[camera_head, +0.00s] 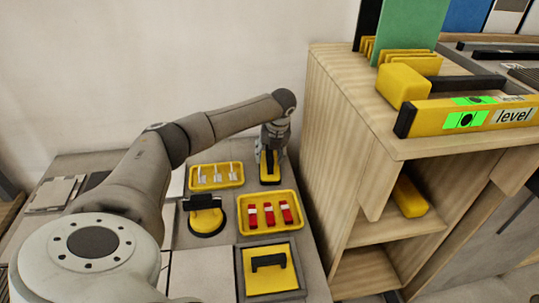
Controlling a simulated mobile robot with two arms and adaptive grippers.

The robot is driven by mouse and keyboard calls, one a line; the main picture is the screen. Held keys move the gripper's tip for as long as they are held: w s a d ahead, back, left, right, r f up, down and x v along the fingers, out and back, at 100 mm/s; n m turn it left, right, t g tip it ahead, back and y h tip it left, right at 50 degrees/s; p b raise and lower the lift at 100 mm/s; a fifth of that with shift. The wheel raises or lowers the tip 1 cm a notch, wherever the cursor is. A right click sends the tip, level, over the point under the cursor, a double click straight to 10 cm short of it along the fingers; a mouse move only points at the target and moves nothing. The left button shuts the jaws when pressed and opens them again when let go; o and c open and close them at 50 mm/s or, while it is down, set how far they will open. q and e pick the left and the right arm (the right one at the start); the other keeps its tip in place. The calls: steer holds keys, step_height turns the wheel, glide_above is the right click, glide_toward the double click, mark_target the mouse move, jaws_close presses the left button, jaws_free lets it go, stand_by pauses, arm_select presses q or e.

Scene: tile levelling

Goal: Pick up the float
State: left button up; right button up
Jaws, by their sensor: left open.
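My left gripper (270,158) points down at the far right of the work table, with its fingers open over a narrow black and yellow tool (270,180). This tool looks like the float, its dark upper part between or just under the fingers. I cannot tell whether the fingers touch it. A square yellow plate with a black handle (281,277) lies in a grey tray at the near end and also has a float-like form. My right gripper is out of view.
A yellow tray with white pieces (193,186), a yellow tray with red clips (241,229) and a yellow and black round tool (206,220) stand close by. A wooden shelf unit (335,120) rises just right of the table. A yellow level (480,115) lies on top.

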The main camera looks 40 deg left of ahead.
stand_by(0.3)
arm_select(q)
jaws_close()
stand_by(0.5)
